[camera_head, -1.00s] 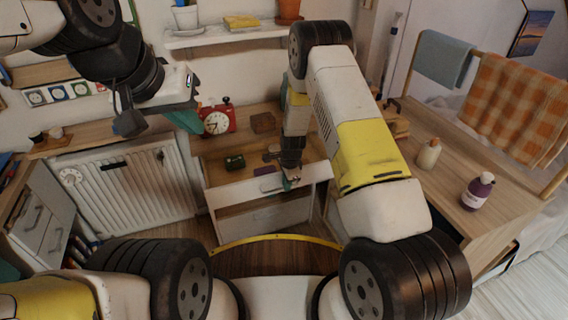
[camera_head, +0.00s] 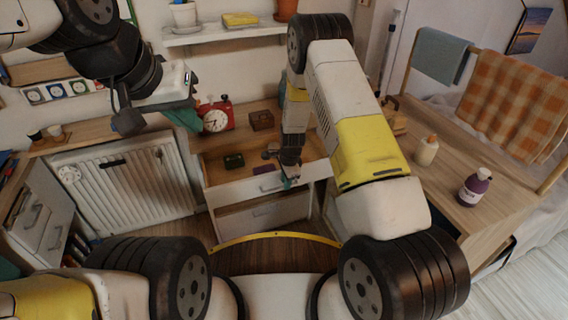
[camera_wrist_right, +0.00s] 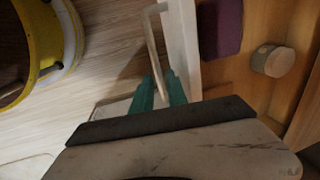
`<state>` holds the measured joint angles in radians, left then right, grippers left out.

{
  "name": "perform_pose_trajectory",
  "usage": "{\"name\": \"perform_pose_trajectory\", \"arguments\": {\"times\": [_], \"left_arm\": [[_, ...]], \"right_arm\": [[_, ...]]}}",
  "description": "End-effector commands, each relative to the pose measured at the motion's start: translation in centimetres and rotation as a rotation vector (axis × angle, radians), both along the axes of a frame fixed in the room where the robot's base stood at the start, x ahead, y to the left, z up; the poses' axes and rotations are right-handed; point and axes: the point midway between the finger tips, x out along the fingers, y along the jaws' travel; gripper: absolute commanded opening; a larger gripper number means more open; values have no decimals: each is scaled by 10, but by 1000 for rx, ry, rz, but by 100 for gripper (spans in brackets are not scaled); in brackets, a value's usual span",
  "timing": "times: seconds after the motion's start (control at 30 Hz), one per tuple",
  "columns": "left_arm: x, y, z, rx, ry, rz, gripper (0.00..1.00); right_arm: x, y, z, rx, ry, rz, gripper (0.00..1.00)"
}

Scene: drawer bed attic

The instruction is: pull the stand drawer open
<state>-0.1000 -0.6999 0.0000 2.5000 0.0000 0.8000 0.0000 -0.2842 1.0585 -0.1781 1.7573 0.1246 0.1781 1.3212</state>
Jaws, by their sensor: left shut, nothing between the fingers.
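The stand (camera_head: 207,145) is a wood-topped unit with white fronts against the back wall. Its upper drawer (camera_head: 240,188) has a white front and stands partly out, with its wooden inside in view. My right gripper (camera_head: 288,182) is at the drawer front. In the right wrist view its teal fingers (camera_wrist_right: 160,88) lie on either side of the pale drawer handle (camera_wrist_right: 154,45) and look closed on it.
A red alarm clock (camera_head: 216,118) and a wooden box (camera_head: 261,120) stand on the stand top. A radiator (camera_head: 125,185) is at left. A wooden table (camera_head: 450,195) with two bottles is at right. Wood floor is clear before the stand.

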Motion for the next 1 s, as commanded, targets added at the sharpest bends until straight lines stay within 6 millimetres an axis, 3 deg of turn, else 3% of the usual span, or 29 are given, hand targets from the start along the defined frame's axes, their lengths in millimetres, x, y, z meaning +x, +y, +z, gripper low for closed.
{"name": "perform_pose_trajectory", "arguments": {"times": [0.4, 1.0], "left_arm": [[0, 0, 0, 0, 0, 0, 0], [0, 0, 0, 0, 0, 0, 0]], "right_arm": [[-11, -3, 64, 0, -2, 1, 19], [-12, -4, 75, 2, -3, 5, 19]]}}
